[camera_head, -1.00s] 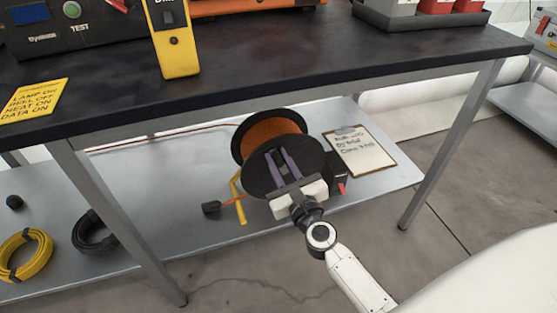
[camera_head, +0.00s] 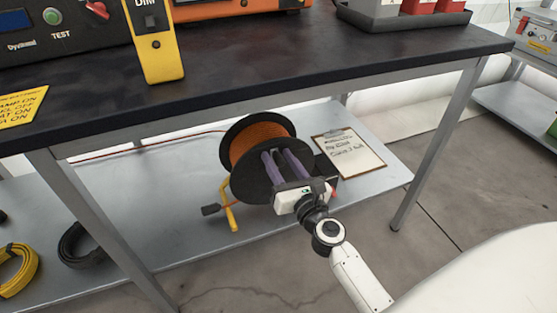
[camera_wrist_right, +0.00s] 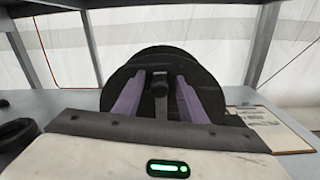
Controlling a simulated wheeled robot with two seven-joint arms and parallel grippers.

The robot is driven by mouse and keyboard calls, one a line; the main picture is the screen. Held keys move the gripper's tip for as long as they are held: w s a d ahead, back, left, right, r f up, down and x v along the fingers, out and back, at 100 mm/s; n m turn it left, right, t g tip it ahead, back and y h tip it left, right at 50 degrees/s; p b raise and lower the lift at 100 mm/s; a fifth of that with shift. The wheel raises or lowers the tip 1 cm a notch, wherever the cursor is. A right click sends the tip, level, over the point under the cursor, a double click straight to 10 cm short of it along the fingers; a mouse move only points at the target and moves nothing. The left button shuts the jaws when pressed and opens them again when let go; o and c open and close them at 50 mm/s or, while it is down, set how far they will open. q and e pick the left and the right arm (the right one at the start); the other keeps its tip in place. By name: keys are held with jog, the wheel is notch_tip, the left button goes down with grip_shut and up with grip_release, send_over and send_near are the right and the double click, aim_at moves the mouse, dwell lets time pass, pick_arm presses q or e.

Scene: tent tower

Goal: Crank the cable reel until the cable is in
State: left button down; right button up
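The cable reel (camera_head: 240,181) stands on the lower shelf under the bench, with orange cable (camera_head: 262,137) wound between its black flanges and a yellow stand (camera_head: 229,207). The gripper body hides part of the reel's lower right. My left gripper is out of view.
The bench top (camera_head: 300,62) overhangs the shelf (camera_head: 185,245), with a metal leg (camera_head: 420,160) at the right. A clipboard (camera_head: 350,157) lies right of the reel. Yellow (camera_head: 18,272) and black (camera_head: 75,245) coils lie at left. A thin red cable (camera_head: 120,150) runs left behind the reel.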

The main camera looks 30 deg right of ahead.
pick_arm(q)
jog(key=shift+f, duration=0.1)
pick_arm(e)
jog(key=shift+s, duration=0.2)
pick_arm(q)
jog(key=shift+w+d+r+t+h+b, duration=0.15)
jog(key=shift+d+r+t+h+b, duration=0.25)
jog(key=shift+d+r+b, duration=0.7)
pick_arm(e)
jog(key=s+a, duration=0.1)
jog(key=s, duration=0.8)
jog(key=shift+s+a, duration=0.15)
jog(key=shift+s, duration=0.25)
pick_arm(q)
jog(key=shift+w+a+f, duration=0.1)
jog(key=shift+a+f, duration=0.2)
